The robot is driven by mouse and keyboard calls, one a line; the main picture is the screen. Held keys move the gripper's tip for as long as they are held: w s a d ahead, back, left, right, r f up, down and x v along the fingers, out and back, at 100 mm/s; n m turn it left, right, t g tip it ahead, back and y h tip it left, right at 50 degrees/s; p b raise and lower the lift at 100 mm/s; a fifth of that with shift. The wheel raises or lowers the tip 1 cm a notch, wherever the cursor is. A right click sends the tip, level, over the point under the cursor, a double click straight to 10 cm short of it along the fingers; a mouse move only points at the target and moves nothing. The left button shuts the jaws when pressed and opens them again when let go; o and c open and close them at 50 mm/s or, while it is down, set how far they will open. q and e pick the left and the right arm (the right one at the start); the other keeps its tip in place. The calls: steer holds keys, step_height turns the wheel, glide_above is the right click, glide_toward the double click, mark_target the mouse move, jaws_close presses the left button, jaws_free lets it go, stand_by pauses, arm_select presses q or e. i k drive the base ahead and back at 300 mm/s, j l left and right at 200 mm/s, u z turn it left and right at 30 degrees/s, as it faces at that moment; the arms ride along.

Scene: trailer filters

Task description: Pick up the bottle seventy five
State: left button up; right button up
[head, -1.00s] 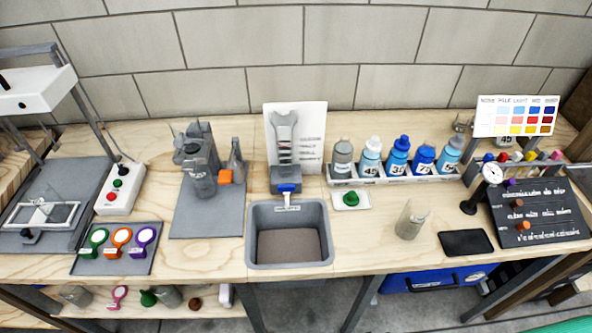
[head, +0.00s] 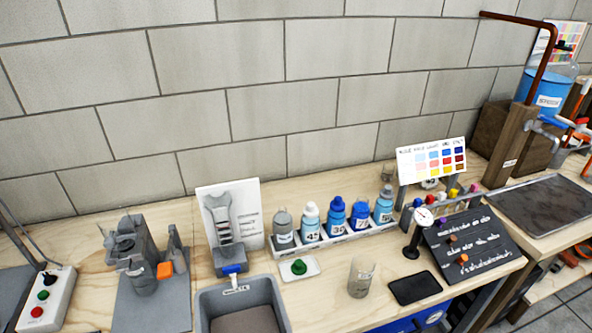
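Several bottles stand in a white rack (head: 340,243) against the wall, right of the sink. A grey bottle (head: 283,227) is at the left end. Right of it are a light blue bottle with a white cap (head: 310,222) and a blue bottle (head: 336,217). The fourth is a dark blue bottle (head: 361,215), whose small label seems to start with a 7. The labels are too small to read surely. Neither of my grippers is in view.
In front of the rack are a white tray with a green knob (head: 299,267), a clear glass beaker (head: 360,277) and a black pad (head: 415,287). A gauge on a stand (head: 421,222) and a dark sloped board (head: 472,241) are to the right. The sink (head: 215,301) is to the left.

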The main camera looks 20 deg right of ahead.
mark_target(361, 210)
steer(key=z, duration=1.05)
steer(key=k+l, duration=0.05)
steer(key=l, duration=0.05)
